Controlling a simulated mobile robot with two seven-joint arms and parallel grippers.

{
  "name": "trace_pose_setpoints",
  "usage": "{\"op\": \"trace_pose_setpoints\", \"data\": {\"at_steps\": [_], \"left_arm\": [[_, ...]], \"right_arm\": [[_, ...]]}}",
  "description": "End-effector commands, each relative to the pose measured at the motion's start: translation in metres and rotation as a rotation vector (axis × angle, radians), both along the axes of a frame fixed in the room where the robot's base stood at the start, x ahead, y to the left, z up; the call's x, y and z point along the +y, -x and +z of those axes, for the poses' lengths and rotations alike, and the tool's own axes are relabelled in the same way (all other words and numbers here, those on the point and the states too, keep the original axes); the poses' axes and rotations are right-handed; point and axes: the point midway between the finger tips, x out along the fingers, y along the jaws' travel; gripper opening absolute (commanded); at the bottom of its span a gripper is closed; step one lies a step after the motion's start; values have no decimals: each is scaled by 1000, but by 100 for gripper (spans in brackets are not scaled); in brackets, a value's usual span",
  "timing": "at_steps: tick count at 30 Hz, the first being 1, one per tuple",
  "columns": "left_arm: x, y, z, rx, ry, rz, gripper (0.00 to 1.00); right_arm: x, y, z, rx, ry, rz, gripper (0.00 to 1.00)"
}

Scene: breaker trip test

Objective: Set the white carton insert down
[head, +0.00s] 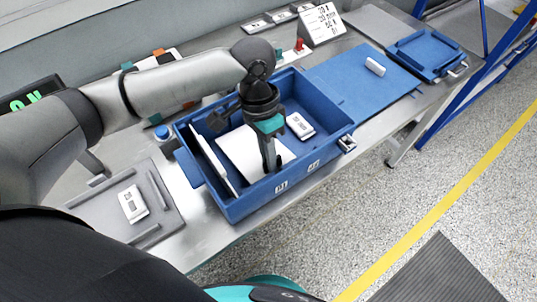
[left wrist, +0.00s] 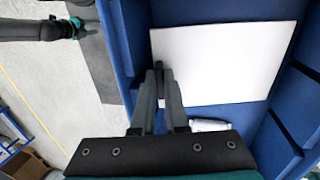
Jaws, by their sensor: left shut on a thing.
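The white carton insert (head: 243,150) is a flat white panel inside the blue box (head: 247,205). My left gripper (head: 271,164) reaches down into the box and is shut on the insert's edge. In the left wrist view, the insert (left wrist: 228,62) spreads beyond my left fingers (left wrist: 160,75), above the blue floor; contact with the floor cannot be told. A second white panel (head: 214,160) leans along the box's left side. A small white labelled unit (head: 300,125) lies in the box to the right of the gripper. An arm end (left wrist: 76,26), seemingly my right gripper, shows small; its jaws are unclear.
A grey tray (head: 163,195) with a white unit (head: 133,203) stands left of the box. A blue panel (head: 350,70) with a white block (head: 375,66) lies to the right, beside a blue tray (head: 428,52). A blue-topped cylinder (head: 164,138) stands close to the box.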

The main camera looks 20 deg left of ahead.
Motion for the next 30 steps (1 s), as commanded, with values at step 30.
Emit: {"op": "trace_pose_setpoints", "data": {"at_steps": [30], "left_arm": [[16, -18, 99, -1, 1, 1, 24]], "right_arm": [[0, 1, 29, 2, 0, 0, 50]]}}
